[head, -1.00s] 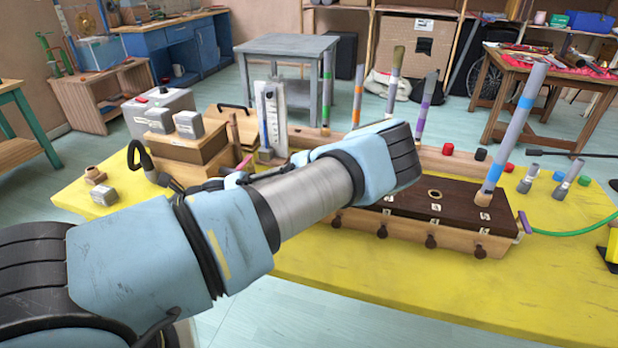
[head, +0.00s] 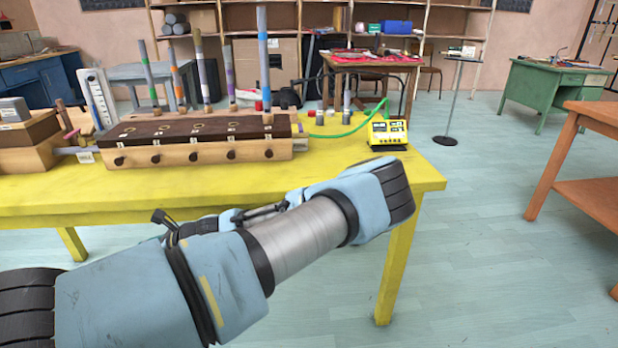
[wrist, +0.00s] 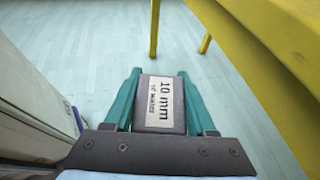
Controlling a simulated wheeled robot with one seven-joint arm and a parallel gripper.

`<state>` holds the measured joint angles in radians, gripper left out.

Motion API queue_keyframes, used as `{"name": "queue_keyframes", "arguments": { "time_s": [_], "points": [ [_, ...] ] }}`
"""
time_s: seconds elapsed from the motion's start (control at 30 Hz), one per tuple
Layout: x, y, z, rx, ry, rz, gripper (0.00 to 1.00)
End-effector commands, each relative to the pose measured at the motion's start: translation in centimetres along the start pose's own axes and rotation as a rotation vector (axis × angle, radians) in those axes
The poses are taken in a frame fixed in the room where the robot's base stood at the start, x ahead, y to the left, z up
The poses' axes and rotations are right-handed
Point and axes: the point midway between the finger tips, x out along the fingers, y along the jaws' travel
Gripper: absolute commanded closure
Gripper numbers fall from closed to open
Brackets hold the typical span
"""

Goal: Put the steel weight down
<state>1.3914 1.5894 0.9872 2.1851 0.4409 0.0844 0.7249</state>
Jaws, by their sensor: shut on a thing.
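The steel weight (wrist: 158,112) is a dark grey block with a pale label reading "10 mm", seen in the wrist view. My gripper (wrist: 160,76) has its two teal fingers shut on the weight, one along each side. The weight is held in the air over the pale blue floor, beside the yellow table (wrist: 284,45) at the right of the wrist view. In the head view the gripper and the held weight are not visible; only my arm shows, in front of the yellow table (head: 350,176).
A wooden pipe chest (head: 200,150) with several upright tubes stands on the table. A yellow device (head: 387,133) with a green hose (head: 345,132) is near its right end. A similar grey block (head: 14,110) sits on wooden boxes at left. Some front tabletop is bare.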

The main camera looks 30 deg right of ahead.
Motion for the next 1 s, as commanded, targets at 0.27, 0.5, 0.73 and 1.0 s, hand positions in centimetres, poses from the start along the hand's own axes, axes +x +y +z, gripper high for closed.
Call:
{"name": "queue_keyframes", "arguments": {
  "time_s": [0.27, 0.5, 0.73, 1.0],
  "points": [
    [2.3, 0.0, -5.5, -0.001, -0.001, 0.0, 1.0],
    [2.1, 0.2, -4.9, -0.002, -0.009, 0.008, 1.0],
    [2.1, 0.3, -4.9, -0.003, -0.01, 0.012, 1.0],
    [2.1, 0.1, -5.0, -0.002, -0.005, 0.007, 1.0]
  ]
}}
